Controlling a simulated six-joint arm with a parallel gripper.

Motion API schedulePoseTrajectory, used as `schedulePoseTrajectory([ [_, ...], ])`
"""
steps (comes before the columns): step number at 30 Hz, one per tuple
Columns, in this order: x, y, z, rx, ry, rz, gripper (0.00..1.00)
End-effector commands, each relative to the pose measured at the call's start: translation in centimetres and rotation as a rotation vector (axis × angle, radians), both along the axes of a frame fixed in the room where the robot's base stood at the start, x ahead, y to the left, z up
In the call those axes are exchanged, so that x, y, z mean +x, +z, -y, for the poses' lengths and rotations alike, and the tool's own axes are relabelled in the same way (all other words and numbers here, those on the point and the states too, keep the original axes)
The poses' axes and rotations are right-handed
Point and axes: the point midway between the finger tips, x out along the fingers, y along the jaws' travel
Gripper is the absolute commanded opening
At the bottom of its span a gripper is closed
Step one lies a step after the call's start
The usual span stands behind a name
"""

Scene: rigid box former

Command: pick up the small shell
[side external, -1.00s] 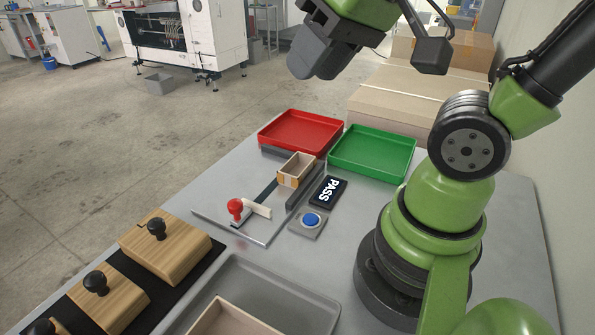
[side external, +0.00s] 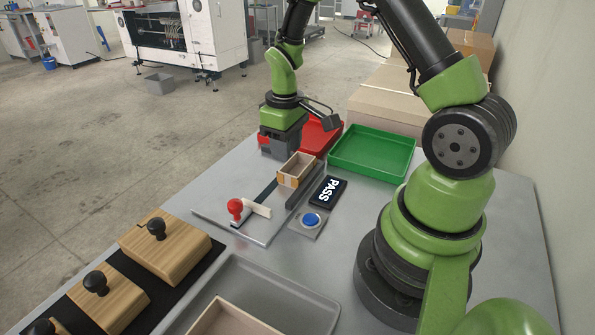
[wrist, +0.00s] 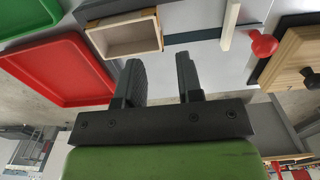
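The small shell, a little open wooden box (side external: 290,181), sits on the flat metal fixture (side external: 228,222) at its far end. In the wrist view the shell (wrist: 126,38) shows its open interior, up and left of the finger gap. My gripper (side external: 281,146) is just behind and to the left of the shell, in front of the red tray, and above the table. In the wrist view my gripper's two dark fingers (wrist: 160,72) are apart with nothing between them. The gripper does not appear to touch the shell.
A red tray (side external: 322,143) and a green tray (side external: 375,163) lie behind the shell. A red-knobbed part (side external: 236,208), a PASS sign (side external: 328,191) and a blue button (side external: 311,219) are close by. Knobbed wooden blocks (side external: 172,255) and a grey tray (side external: 283,283) stand in front.

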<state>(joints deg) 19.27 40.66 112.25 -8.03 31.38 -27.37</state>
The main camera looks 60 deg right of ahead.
Motion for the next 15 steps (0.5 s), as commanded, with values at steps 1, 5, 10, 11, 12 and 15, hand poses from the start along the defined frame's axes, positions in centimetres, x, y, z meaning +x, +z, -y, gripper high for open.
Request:
schedulePoseTrajectory([
  [1, -0.1, -0.9, 0.0, 0.002, -0.001, -0.006, 0.34],
  [5, -0.1, -2.4, 0.0, 0.001, -0.001, -0.003, 0.34],
  [10, -0.1, -3.7, 0.1, 0.002, -0.003, -0.003, 0.34],
  [11, -0.1, -4.2, 0.1, 0.001, -0.003, -0.003, 0.34],
  [12, -0.1, -4.8, 0.2, 0.002, -0.003, -0.005, 0.34],
  [15, -0.1, -6.3, 0.3, 0.001, -0.003, -0.004, 0.34],
])
